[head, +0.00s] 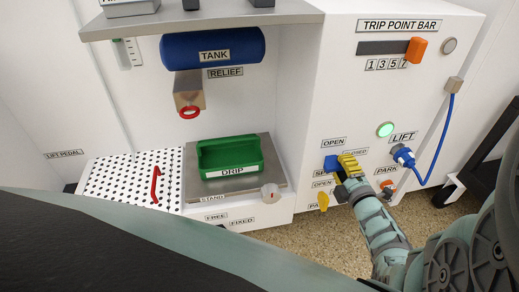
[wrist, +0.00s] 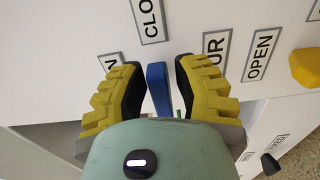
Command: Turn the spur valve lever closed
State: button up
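The blue spur valve lever (head: 329,163) is on the white panel at lower right, beside the OPEN and partly covered CLOSED labels. My gripper (head: 348,165), with yellow ridged fingers, is at the lever and hides part of it and its label. In the wrist view, the lever (wrist: 157,85) stands between the two fingers of my gripper (wrist: 147,62). The fingers are apart, with a visible gap on each side of the lever. The lever's lower part is hidden behind my gripper's body.
A yellow lever (head: 323,201) sits just below and also shows in the wrist view (wrist: 306,66). A blue plug (head: 403,155) with a cable is to the right, near an orange knob (head: 386,184). A green drip tray (head: 230,153) stands on the left stand.

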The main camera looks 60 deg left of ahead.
jog(key=shift+o, duration=1.3)
jog(key=v, duration=1.2)
